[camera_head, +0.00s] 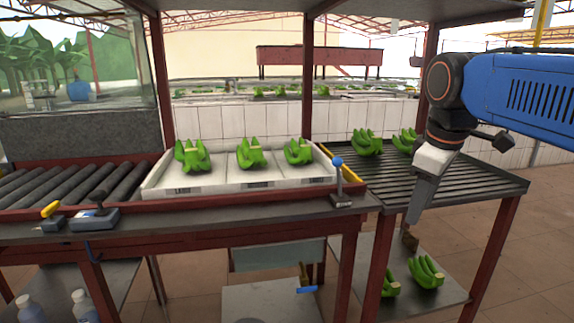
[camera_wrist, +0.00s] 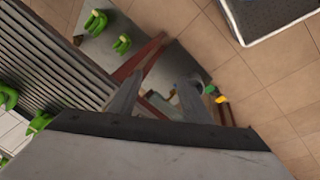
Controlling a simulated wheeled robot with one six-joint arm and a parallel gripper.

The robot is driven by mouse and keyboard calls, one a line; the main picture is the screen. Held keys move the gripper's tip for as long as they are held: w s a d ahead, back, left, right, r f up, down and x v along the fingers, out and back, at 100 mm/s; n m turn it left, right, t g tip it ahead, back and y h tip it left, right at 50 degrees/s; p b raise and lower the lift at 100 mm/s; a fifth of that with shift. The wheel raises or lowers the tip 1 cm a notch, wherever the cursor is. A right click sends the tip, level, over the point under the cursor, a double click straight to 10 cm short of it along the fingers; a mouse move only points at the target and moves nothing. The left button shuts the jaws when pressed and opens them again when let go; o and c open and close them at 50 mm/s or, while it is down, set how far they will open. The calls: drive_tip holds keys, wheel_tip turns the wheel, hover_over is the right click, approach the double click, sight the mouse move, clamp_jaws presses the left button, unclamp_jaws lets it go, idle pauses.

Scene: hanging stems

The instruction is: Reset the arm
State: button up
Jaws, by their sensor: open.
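My gripper (camera_head: 416,208) hangs at the right of the head view, fingers pointing down, over the front edge of the slatted rack (camera_head: 440,176). In the wrist view my gripper (camera_wrist: 158,92) shows two fingers spread apart with nothing between them. The floor and a lower shelf lie beyond the fingertips. My arm (camera_head: 520,95) reaches in from the right edge of the head view.
A white tray (camera_head: 228,186) holds three green banana bunches. Two more bunches (camera_head: 367,142) sit on the slatted rack, and others (camera_head: 426,272) on the lower shelf. Rollers (camera_head: 70,185) run at left. A red post (camera_head: 428,75) stands behind my arm. Tiled floor is open at right.

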drive_tip(key=s+f+m+t, duration=0.1)
drive_tip(key=s+f+m, duration=0.3)
drive_tip(key=s+f, duration=0.3)
drive_tip(key=s+d+f+m, duration=0.1)
drive_tip(key=s+f+m, duration=0.4)
drive_tip(key=f, duration=0.8)
drive_tip(key=shift+s+d+f+t, duration=0.25)
drive_tip(key=shift+s+t, duration=0.15)
drive_tip(key=shift+s, duration=0.75)
drive_tip(key=shift+c, duration=0.2)
